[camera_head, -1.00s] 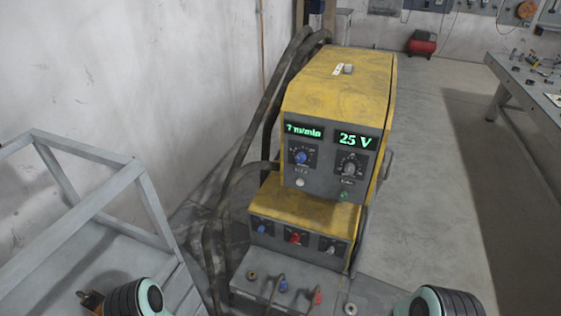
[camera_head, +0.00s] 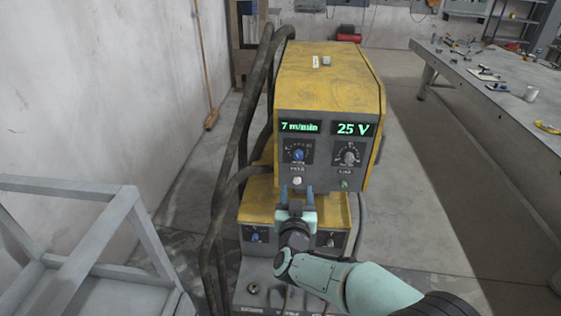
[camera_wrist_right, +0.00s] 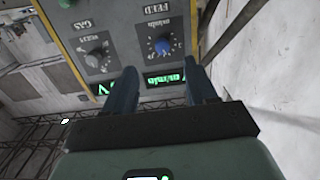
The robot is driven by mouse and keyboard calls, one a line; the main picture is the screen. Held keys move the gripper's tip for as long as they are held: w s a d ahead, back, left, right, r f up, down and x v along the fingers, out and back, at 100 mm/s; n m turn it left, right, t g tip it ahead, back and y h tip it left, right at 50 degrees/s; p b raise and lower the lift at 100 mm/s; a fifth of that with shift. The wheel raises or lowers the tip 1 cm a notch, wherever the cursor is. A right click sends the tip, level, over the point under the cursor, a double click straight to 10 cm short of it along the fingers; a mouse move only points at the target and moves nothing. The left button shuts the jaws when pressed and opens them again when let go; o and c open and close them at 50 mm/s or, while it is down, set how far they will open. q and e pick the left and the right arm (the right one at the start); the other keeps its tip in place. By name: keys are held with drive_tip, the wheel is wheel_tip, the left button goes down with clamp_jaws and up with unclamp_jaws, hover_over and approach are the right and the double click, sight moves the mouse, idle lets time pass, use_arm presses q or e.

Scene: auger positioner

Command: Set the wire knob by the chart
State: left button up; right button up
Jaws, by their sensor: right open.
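The yellow and grey machine (camera_head: 320,85) carries a front panel with two green displays, reading 7 m/min (camera_head: 299,127) on the left and 25 V (camera_head: 353,129) on the right. The blue wire knob (camera_head: 298,155) sits under the m/min display; it also shows upside down in the right wrist view (camera_wrist_right: 163,46). My right gripper (camera_head: 297,191) is open and empty, its blue fingers pointing up just below this knob in the head view. In the wrist view the knob lies between and beyond the fingertips, apparently untouched. My left gripper is out of view. I cannot make out a chart.
A grey knob (camera_head: 349,155) is right of the blue one, with a green button (camera_head: 345,184) below. Thick hoses (camera_head: 240,120) run along the machine's left side. A metal frame (camera_head: 100,230) stands lower left; a workbench (camera_head: 500,95) is right. Floor between is clear.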

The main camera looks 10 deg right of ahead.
sight(298, 158)
drive_tip(key=x, duration=0.4)
drive_tip(key=r+p+x, duration=0.1)
drive_tip(key=x, duration=0.4)
drive_tip(key=r+p+x, duration=0.1)
drive_tip(key=x, duration=0.3)
drive_tip(key=shift+w, duration=0.2)
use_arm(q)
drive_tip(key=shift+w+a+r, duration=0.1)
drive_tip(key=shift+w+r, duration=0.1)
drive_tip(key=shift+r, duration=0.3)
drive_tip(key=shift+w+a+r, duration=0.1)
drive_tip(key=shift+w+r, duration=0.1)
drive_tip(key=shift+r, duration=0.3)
use_arm(e)
drive_tip(key=c, duration=1.1)
